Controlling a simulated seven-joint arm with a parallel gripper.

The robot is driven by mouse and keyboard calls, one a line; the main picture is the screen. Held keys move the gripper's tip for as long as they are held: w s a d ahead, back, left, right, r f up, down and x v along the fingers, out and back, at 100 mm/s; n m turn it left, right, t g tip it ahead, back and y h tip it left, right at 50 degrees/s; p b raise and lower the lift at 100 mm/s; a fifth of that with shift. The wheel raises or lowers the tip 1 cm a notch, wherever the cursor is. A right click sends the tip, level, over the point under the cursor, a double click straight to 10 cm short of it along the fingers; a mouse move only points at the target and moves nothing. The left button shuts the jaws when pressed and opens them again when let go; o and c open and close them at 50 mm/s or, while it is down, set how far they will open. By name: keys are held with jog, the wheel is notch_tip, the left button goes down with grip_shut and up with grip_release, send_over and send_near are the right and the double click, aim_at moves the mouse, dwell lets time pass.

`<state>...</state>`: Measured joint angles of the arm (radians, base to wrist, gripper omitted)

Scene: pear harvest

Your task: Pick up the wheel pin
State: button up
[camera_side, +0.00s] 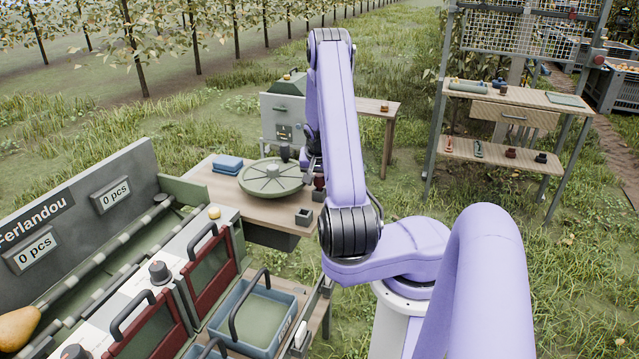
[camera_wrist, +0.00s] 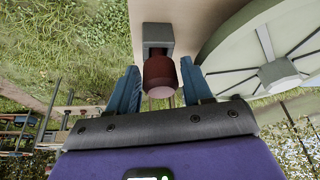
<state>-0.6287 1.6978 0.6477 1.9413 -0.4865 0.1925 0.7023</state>
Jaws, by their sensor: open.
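The wheel pin seems to be the dark red, rounded knob (camera_wrist: 160,76) in the wrist view. It sits at a small grey block (camera_wrist: 157,36) on the table edge. My gripper (camera_wrist: 161,68) is open, with one blue finger on each side of the knob. Gaps show between the fingers and the knob, and I cannot tell how deep it sits between them. In the side view a dark red piece (camera_side: 319,184) shows beside my arm's end, mostly hidden by the arm. The round green wheel (camera_side: 257,182) lies on the wooden table to its left.
The wheel (camera_wrist: 240,50) is close to my right finger in the wrist view. A second grey block (camera_side: 304,217) and blue folded items (camera_side: 227,164) are on the table (camera_side: 240,208). A sorting stand with blue crates (camera_side: 284,312) stands in front. Shelves (camera_side: 500,152) stand at right.

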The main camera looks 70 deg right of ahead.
jog(key=c, duration=0.8)
jog(key=shift+c, duration=0.2)
jog(key=shift+r, duration=0.1)
jog(key=shift+r, duration=1.65)
jog(key=s+a+r, duration=0.5)
jog(key=r, duration=0.3)
jog(key=s+a+r, duration=0.4)
jog(key=a+r, duration=0.1)
jog(key=r, duration=0.3)
jog(key=shift+s+r, duration=0.3)
jog(key=shift+s, duration=0.1)
